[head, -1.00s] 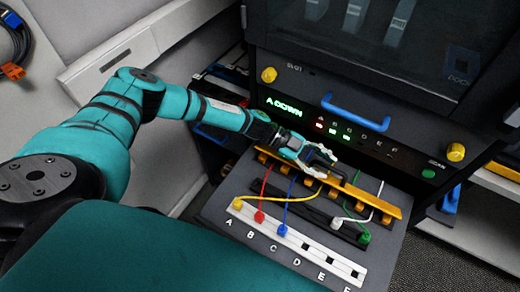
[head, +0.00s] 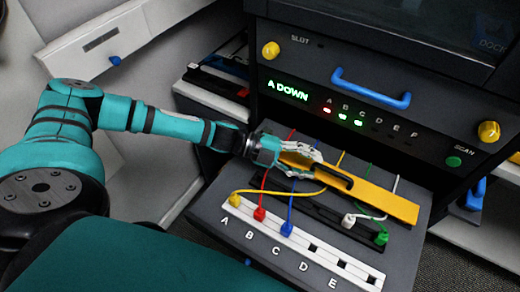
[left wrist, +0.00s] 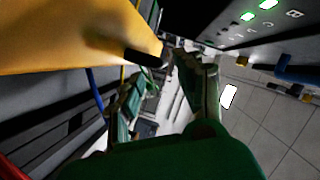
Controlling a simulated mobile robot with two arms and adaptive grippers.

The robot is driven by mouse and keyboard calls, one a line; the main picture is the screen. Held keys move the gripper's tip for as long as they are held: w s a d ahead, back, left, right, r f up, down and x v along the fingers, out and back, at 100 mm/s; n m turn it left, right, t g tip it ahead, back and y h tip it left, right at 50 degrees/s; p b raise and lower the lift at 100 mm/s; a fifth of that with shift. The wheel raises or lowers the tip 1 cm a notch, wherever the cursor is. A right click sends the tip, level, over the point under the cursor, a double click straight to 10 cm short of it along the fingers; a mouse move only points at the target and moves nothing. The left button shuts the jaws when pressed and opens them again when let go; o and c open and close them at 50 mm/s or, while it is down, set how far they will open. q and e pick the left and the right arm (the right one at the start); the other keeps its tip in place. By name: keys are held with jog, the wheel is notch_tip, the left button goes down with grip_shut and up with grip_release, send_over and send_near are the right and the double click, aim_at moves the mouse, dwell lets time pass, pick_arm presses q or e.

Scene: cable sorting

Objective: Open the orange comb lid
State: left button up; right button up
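The orange comb lid (head: 385,203) lies across the sloped board in the head view, its broad face showing and its dark handle (head: 335,174) on it. In the left wrist view the lid (left wrist: 60,35) fills the upper left, with the dark handle end (left wrist: 147,57) near my fingers. My left gripper (head: 305,163) is at the lid's left part, beside the handle. In the left wrist view its fingers (left wrist: 165,95) stand apart with nothing clearly between them. Contact with the lid is unclear. My right gripper is not in view.
Red, blue, yellow, green and white cables run under the lid. Yellow, red and blue plugs sit in the white lettered strip (head: 300,243); white and green plugs sit farther back. The dark panel with its blue handle (head: 370,92) and lit "A DOWN" display (head: 287,90) stands behind.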

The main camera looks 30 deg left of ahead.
pick_arm(q)
jog(key=p+v, duration=0.9)
jog(key=v, duration=0.3)
dwell(0.3)
